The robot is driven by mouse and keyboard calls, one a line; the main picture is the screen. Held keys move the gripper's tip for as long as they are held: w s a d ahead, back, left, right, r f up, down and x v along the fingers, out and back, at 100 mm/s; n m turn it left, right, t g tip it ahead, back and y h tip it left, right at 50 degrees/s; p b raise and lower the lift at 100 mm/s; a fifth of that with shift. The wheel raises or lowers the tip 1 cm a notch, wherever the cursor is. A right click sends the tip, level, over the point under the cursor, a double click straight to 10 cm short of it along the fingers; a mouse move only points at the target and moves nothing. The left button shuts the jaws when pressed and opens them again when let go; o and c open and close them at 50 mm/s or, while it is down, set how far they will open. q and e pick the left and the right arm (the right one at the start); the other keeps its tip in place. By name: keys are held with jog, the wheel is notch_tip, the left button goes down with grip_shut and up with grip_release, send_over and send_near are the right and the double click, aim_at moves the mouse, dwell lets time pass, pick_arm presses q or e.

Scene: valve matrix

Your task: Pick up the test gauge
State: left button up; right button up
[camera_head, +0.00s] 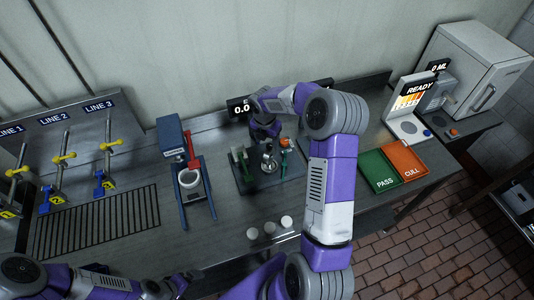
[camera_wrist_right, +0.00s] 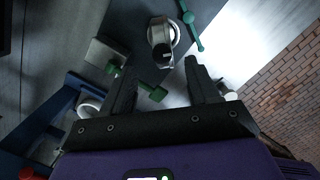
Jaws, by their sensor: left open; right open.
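A silver, round-topped metal piece (camera_head: 268,163) stands on a dark board (camera_head: 258,182) at the middle of the bench. I cannot tell for sure that it is the test gauge. It also shows in the right wrist view (camera_wrist_right: 163,38), just beyond and between the fingertips. My right gripper (camera_head: 264,130) is above the back of the board, partly hidden by its own arm. In the wrist view its fingers (camera_wrist_right: 160,72) are apart with nothing held. My left gripper (camera_head: 182,280) is low at the front edge, open, away from the board.
Green-handled (camera_head: 239,158) and orange-handled (camera_head: 285,145) parts flank the silver piece. A blue stand with a white cup (camera_head: 189,178) is left. Several white discs (camera_head: 269,228) lie in front. Green PASS (camera_head: 377,171) and orange CULL (camera_head: 404,160) trays are right.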

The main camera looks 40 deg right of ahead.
aim_at(269, 145)
jog(key=shift+s+d+f, duration=0.1)
jog(key=shift+f, duration=0.25)
jog(key=f+b, duration=0.1)
jog(key=d+f+b, duration=0.1)
jog(key=f, duration=0.1)
jog(key=shift+w+f, duration=0.2)
jog(key=shift+f, duration=0.1)
jog(key=shift+f+b, duration=0.5)
jog(key=shift+f, duration=0.05)
jog(key=shift+c, duration=0.2)
grip_shut()
jog(key=shift+r, duration=0.1)
